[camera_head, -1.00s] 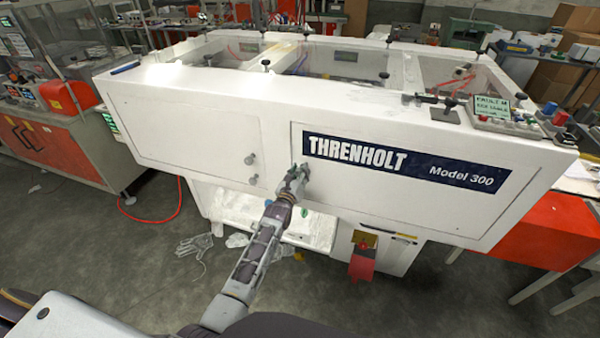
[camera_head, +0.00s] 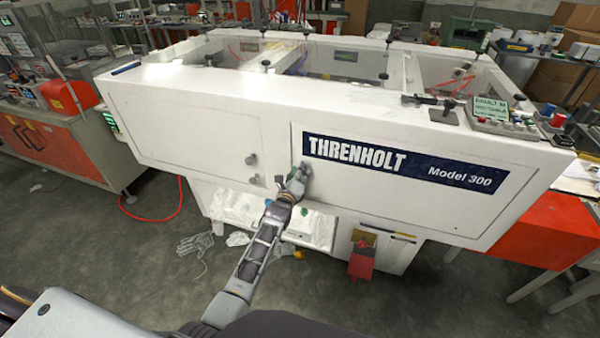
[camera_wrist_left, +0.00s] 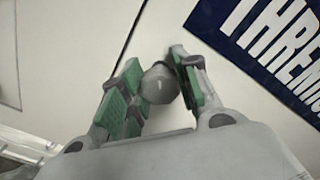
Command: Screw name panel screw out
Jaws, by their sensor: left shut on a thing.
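The name panel (camera_head: 400,205) is the white right-hand front panel of the machine, with a dark blue THRENHOLT Model 300 label (camera_head: 403,165). The label also shows in the left wrist view (camera_wrist_left: 270,45). My left gripper (camera_head: 302,172) is at the panel's left edge, just below and left of the label. In the left wrist view, the gripper's green-padded fingers (camera_wrist_left: 158,84) are shut around a grey rounded screw knob (camera_wrist_left: 160,82). The knob sits against the white panel beside the dark seam. My right gripper is not in view.
Two grey knobs (camera_head: 252,160) are on the left front panel (camera_head: 185,135), close to my left gripper. White gloves (camera_head: 195,242) lie on the floor below. A red tag-like piece (camera_head: 361,262) hangs under the machine. The floor in front is mostly clear.

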